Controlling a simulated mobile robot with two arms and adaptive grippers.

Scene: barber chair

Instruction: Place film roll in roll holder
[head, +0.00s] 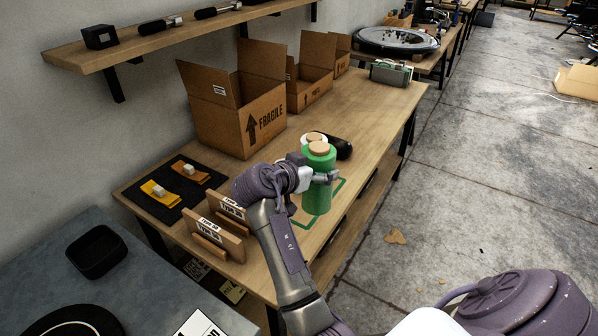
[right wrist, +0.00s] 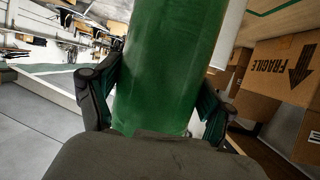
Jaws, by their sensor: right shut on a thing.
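A green film roll (head: 317,188) with a tan end cap stands upright above the wooden table. My right gripper (head: 325,177) is shut around its side. In the right wrist view the green roll (right wrist: 165,70) fills the middle between the two dark fingers. A green outline (head: 340,186) is marked on the tabletop beside and below the held roll. I cannot tell for sure which thing is the roll holder. My left gripper is not in view.
Open cardboard boxes (head: 236,121) stand along the wall. A black mat (head: 171,194) with yellow items and a labelled wooden stand (head: 226,228) are at the near left. A green-grey device (head: 391,73) sits at the far end.

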